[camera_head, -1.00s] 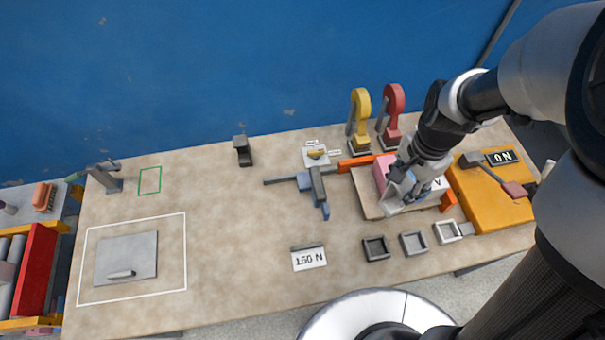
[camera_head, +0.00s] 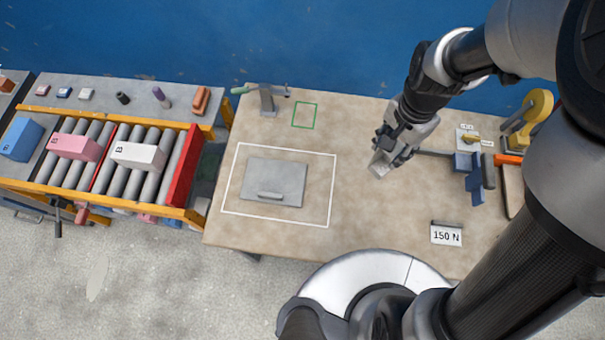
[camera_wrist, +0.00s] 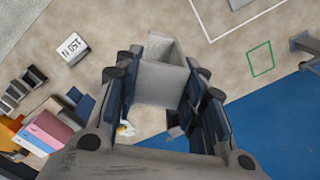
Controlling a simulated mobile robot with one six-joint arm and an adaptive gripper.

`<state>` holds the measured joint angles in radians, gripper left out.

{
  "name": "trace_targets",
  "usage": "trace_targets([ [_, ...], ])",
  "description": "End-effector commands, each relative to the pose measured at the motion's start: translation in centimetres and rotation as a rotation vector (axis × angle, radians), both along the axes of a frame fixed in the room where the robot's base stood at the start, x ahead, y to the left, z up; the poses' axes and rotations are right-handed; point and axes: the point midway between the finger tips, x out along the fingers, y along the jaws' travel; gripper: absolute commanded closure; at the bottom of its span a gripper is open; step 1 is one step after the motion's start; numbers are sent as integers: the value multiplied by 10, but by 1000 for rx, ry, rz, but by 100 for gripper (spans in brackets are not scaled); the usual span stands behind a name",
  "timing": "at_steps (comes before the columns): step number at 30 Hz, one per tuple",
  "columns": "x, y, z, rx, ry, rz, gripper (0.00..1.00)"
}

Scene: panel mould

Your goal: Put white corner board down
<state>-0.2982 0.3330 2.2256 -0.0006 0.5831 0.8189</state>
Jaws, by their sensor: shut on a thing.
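My gripper (camera_head: 384,160) is shut on the white corner board (camera_head: 379,169). The board shows larger in the wrist view (camera_wrist: 162,80) as a pale, angled piece between the two fingers, with an upright flange at its far end. My gripper holds it above the table, right of the white outlined area (camera_head: 334,190). Inside that outline lies a grey plate (camera_head: 285,180) with a small handle. A small green outline (camera_head: 305,115) on the table behind it is empty.
A grey clamp-like fixture (camera_head: 267,100) stands at the table's back left. A "150 N" sign (camera_head: 446,234), a blue bracket (camera_head: 472,172) and a yellow hook (camera_head: 535,110) are to the right. A roller conveyor with blocks (camera_head: 138,155) adjoins on the left. The table middle is clear.

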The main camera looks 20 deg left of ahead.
Motion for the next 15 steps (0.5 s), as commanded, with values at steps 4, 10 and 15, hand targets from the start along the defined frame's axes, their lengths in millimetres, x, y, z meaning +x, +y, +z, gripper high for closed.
trace_targets([
  [4, 0, 2, 0, 0, 0, 9, 100],
  [10, -1, 2, -10, -1, 3, 9, 100],
  [15, -2, 1, -51, -3, 7, 9, 100],
])
